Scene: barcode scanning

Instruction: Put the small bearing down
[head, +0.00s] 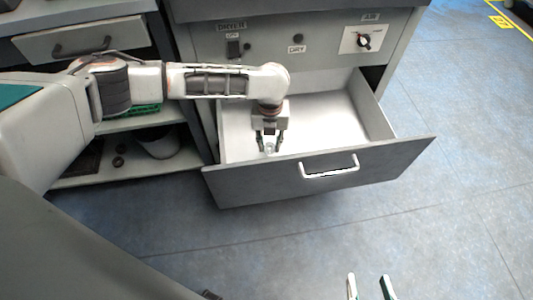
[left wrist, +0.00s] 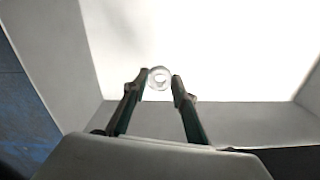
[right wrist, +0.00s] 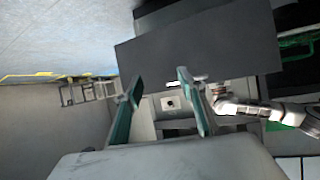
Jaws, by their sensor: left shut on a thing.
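The small bearing (left wrist: 159,78) is a pale ring between the fingertips of my left gripper (left wrist: 160,85) in the left wrist view. In the head view the left gripper (head: 270,146) reaches down into the open drawer (head: 345,110), near its front panel, and the bearing (head: 269,148) shows faintly between the fingers. The left gripper is shut on the bearing. Whether the bearing touches the drawer floor cannot be told. My right gripper (head: 368,287) is at the bottom edge of the head view, over the floor. In the right wrist view its fingers (right wrist: 158,88) are apart and empty.
The drawer has a white handle (head: 329,167) and sits under a panel marked DRYER with a knob (head: 364,41). Its white floor is otherwise bare. The blue floor at right is clear.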

